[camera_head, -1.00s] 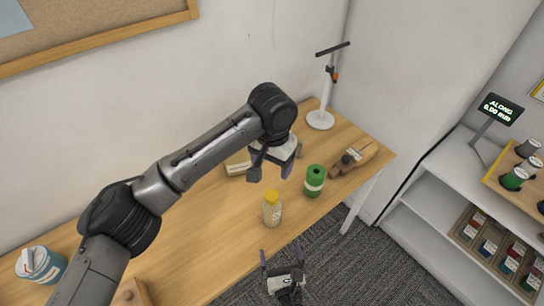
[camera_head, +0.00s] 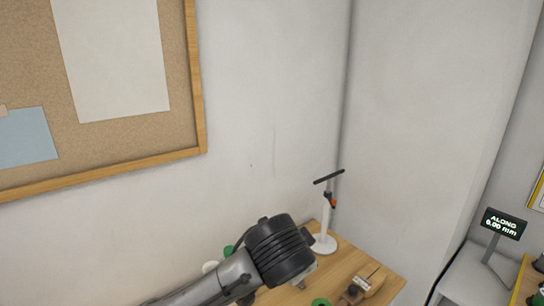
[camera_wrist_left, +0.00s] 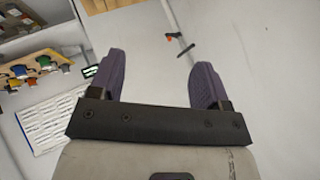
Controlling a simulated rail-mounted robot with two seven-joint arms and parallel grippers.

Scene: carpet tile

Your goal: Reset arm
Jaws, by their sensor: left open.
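My left arm (camera_head: 215,280) comes in at the bottom of the head view, its dark rounded joint (camera_head: 280,250) over the back of the wooden table (camera_head: 345,262). My left gripper (camera_wrist_left: 155,72) shows in the left wrist view with its two purple fingers wide apart and nothing between them. In the head view the fingers are mostly hidden by the arm and the lower edge. My right gripper is out of both views.
A white stand (camera_head: 325,241) with a dark crossbar and orange clamp stands right of my arm. A green lid (camera_head: 321,302) and a wooden block (camera_head: 373,279) sit near it. A display (camera_head: 503,224) stands on the right shelf.

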